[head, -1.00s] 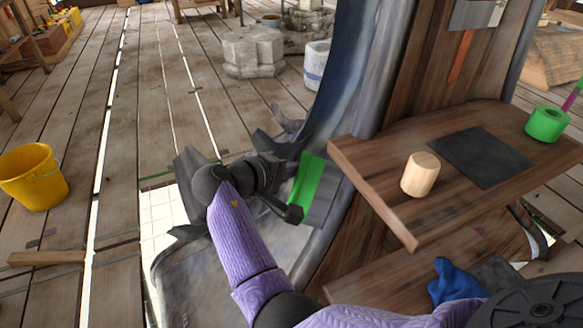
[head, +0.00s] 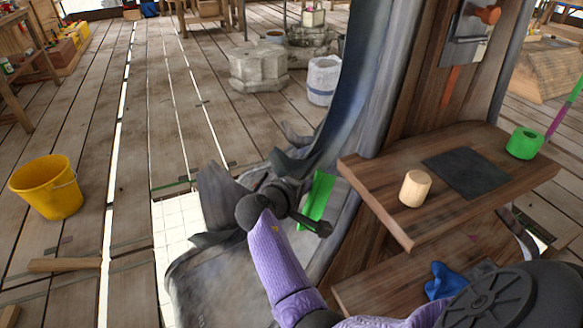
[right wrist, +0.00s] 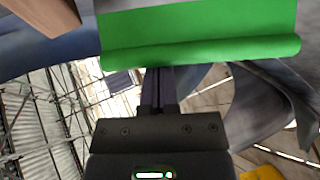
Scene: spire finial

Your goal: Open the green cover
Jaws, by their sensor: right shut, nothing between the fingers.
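The green cover (head: 318,197) is a narrow bright green panel low beside the grey spire body, left of the wooden shelf. In the right wrist view the cover (right wrist: 200,25) fills the top, with a thick rounded lip along its lower edge. My right gripper (head: 303,190) is at the cover's left side. In the right wrist view its dark fingers (right wrist: 158,75) are together and empty, with their tips at the lip. The tips are partly hidden there, so I cannot tell whether they touch it. My left gripper is not in view.
The wooden shelf (head: 390,215) holds a wooden cylinder (head: 415,188), a dark mat (head: 468,172) and a green ring (head: 524,143). A blue glove-like object (head: 440,282) lies below. A yellow bucket (head: 47,187) stands on the left floor. Torn grey sheeting surrounds my right wrist.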

